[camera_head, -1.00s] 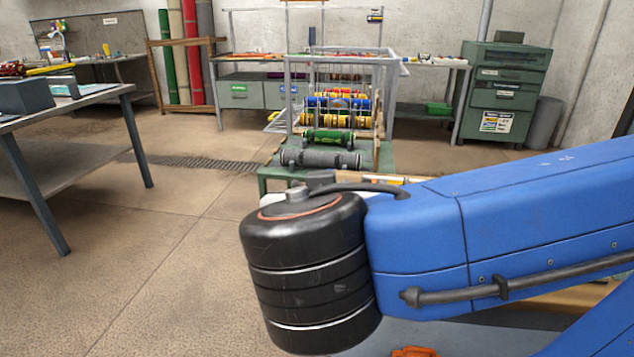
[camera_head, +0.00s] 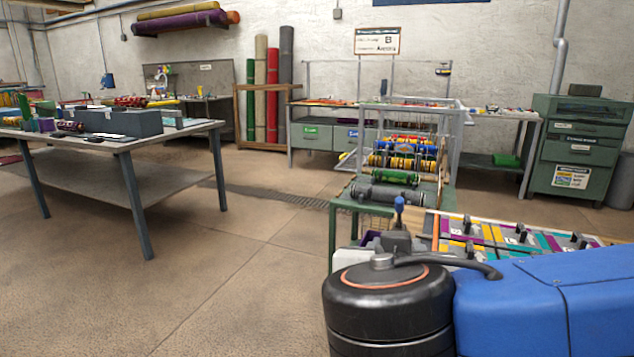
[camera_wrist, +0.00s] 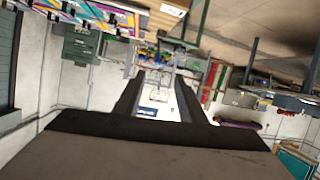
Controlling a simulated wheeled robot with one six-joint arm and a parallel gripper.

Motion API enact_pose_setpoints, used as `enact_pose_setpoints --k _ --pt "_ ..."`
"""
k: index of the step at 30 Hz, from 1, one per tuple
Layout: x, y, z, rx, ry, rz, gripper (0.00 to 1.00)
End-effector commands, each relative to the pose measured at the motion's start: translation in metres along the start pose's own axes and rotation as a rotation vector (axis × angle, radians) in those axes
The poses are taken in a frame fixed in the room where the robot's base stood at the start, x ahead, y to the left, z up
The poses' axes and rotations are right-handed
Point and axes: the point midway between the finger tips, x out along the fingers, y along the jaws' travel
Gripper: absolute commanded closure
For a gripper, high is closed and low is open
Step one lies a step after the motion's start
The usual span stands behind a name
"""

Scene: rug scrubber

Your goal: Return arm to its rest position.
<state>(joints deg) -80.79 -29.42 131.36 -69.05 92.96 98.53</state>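My blue arm (camera_head: 545,300) and its black joint (camera_head: 390,305) fill the lower right of the head view. My gripper is out of sight in that view. In the wrist view my gripper (camera_wrist: 160,83) shows two dark fingers standing apart. The gap between them is empty, with only the far wall and a rack seen through it. The wrist picture is turned over, with the floor at the upper right.
A roller machine on a green stand (camera_head: 345,205) and a board with coloured strips (camera_head: 505,238) lie just beyond my arm. A long table (camera_head: 180,143) stands at left, a green cabinet (camera_head: 577,150) at back right. The floor (camera_head: 170,275) at front left is clear.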

Motion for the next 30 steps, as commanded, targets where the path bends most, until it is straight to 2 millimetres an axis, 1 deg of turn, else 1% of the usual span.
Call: enact_pose_setpoints --k 11,17,23,30 --pt "0.014 0.013 0.012 -0.05 -0.059 0.034 0.63" --pt "0.027 0.026 0.025 -0.095 -0.119 0.061 0.63" --pt "0.042 0.046 0.043 -0.152 -0.211 0.093 0.63" --pt "0.062 0.081 0.081 -0.238 -0.388 0.121 0.63"
